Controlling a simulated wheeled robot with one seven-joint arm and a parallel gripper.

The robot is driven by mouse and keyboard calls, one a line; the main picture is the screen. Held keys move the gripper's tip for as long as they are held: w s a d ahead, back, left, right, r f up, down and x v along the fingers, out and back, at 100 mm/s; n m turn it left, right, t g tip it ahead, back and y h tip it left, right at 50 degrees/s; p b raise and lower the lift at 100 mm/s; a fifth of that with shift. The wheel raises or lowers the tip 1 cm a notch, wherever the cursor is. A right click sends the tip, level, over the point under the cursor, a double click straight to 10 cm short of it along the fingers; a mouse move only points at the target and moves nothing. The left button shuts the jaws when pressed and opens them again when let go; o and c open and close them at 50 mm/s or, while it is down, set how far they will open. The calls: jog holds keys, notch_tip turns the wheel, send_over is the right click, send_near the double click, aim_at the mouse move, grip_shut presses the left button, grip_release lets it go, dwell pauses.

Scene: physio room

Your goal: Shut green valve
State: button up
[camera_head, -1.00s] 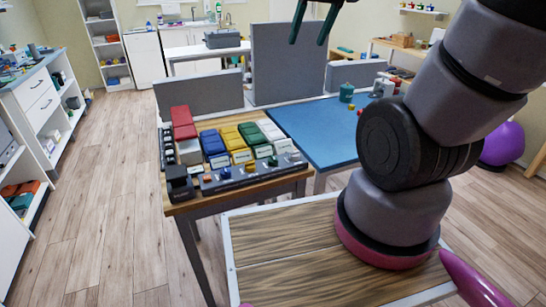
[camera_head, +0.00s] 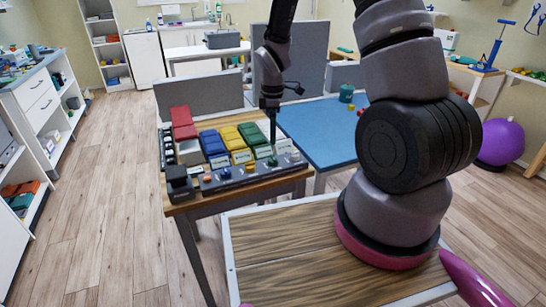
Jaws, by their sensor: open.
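A grey manifold strip (camera_head: 238,178) runs along the front of the wooden table, with a row of small coloured knobs. The green valve (camera_head: 272,162) is a small knob towards the right of this row, in front of the green block (camera_head: 252,134). The arm partly hides the white block behind.
Neighbouring knobs are orange (camera_head: 207,178), blue (camera_head: 225,173), yellow-orange (camera_head: 250,168) and white (camera_head: 295,156). Red, blue, yellow and green blocks stand behind them. A black box (camera_head: 179,184) sits at the left end. A blue-topped table (camera_head: 318,130) adjoins at right, with grey screens behind.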

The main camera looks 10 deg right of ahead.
aim_at(273, 157)
notch_tip(273, 157, down, 10)
jog(key=shift+f, duration=0.15)
dwell(0.3)
jog(key=shift+c, duration=0.3)
grip_shut()
